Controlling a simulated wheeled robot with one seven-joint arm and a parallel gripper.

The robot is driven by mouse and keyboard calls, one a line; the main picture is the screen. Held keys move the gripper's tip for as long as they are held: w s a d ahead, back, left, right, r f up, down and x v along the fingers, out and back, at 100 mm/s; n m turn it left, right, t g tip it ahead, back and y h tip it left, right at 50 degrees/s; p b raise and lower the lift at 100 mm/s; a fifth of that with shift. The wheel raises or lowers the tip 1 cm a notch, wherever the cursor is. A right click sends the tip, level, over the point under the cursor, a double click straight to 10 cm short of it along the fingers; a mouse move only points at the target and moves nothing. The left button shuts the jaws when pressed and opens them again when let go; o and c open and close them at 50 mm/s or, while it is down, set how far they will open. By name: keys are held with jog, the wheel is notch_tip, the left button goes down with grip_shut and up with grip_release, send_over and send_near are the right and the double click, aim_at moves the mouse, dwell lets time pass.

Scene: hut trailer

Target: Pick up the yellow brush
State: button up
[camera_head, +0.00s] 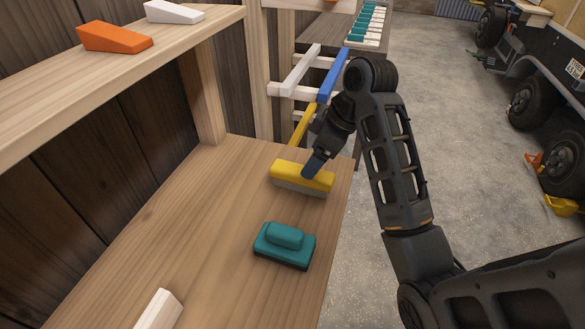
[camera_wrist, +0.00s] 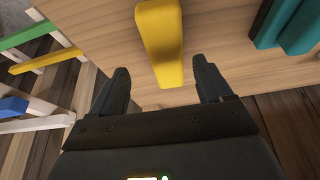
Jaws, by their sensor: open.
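The yellow brush (camera_head: 290,172) lies on the wooden bench near its right edge, yellow block up and grey bristles down. My gripper (camera_head: 312,168) is over its right part in the head view, pointing down. In the wrist view the yellow brush (camera_wrist: 160,40) reaches in from the top between the two open fingers (camera_wrist: 160,75), with a gap on each side. The fingers are not closed on it. I cannot tell the exact height of the fingertips over the bench.
A teal brush (camera_head: 284,245) lies nearer on the bench (camera_head: 190,235); its edge shows at right in the wrist view (camera_wrist: 290,25). An orange wedge (camera_head: 114,38) and a white wedge (camera_head: 174,12) sit on the upper shelf. Coloured rails stand beyond the bench. Open floor lies right.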

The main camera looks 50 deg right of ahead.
aim_at(302, 178)
jog(key=b+x, duration=0.1)
jog(key=x, duration=0.1)
jog(key=shift+w+f, duration=0.1)
jog(key=shift+f, duration=0.2)
jog(key=shift+a+x, duration=0.2)
jog(key=shift+x, duration=1.05)
jog(key=shift+a+x, duration=0.25)
jog(key=shift+x, duration=1.05)
jog(key=shift+c, duration=0.4)
jog(key=shift+r, duration=0.1)
jog(key=c, duration=1.1)
